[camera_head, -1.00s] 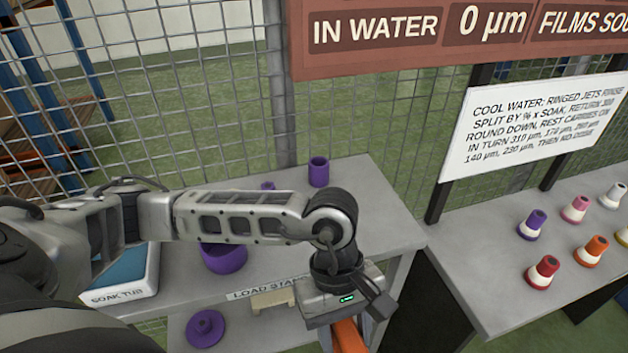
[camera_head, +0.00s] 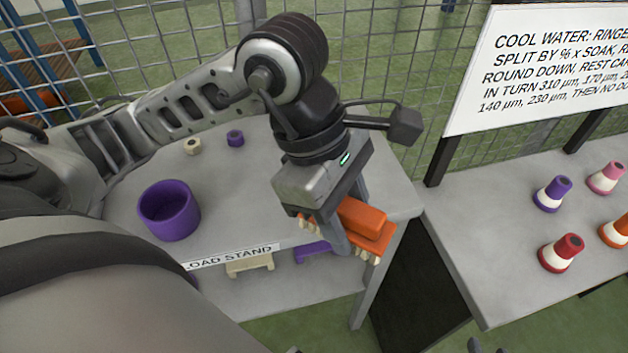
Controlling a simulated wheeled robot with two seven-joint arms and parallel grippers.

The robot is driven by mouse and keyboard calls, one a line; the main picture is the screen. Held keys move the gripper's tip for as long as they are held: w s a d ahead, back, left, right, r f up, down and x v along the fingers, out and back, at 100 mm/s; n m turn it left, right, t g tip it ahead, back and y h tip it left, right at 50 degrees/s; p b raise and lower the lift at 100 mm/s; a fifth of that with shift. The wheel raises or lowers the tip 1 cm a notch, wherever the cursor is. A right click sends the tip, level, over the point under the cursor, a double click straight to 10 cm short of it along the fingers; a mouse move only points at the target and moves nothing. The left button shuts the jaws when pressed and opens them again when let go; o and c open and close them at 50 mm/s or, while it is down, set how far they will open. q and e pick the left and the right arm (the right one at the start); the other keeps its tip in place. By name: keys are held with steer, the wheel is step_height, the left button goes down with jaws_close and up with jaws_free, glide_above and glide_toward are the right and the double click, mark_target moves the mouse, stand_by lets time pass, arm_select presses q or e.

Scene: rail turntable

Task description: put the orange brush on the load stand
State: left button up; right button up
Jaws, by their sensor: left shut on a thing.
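My left gripper (camera_head: 340,225) is shut on the orange brush (camera_head: 362,222), whose pale bristles show at its lower edges. It holds the brush over the front right edge of the load stand (camera_head: 250,210). I cannot tell whether the brush touches the stand. My right gripper is not clearly in view; only a dark bit shows at the bottom edge.
A lower shelf under the stand holds a cream brush (camera_head: 250,264) and a purple brush (camera_head: 314,252). A grey table (camera_head: 490,225) at the right bears several coloured cones, with a white sign (camera_head: 540,75) behind. A wire fence stands at the back. The stand's top centre is clear.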

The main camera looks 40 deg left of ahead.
arm_select(q)
steer(key=w+a, duration=0.3)
steer(key=w+a+f+p, duration=0.1)
steer(key=w+a, duration=0.1)
steer(key=a, duration=0.1)
steer(key=w+a+f, duration=0.1)
steer(key=w+a, duration=0.2)
steer(key=a, duration=0.1)
steer(key=shift+w+a+f, duration=0.1)
steer(key=shift+w+f, duration=0.15)
steer(key=shift+w, duration=0.05)
step_height(320, 180, down, 4)
steer(key=shift+r+p, duration=0.1)
steer(key=shift+p, duration=0.2)
steer(key=shift+w+a+f, duration=0.1)
steer(key=shift+a+f, duration=0.05)
steer(key=shift+f, duration=0.05)
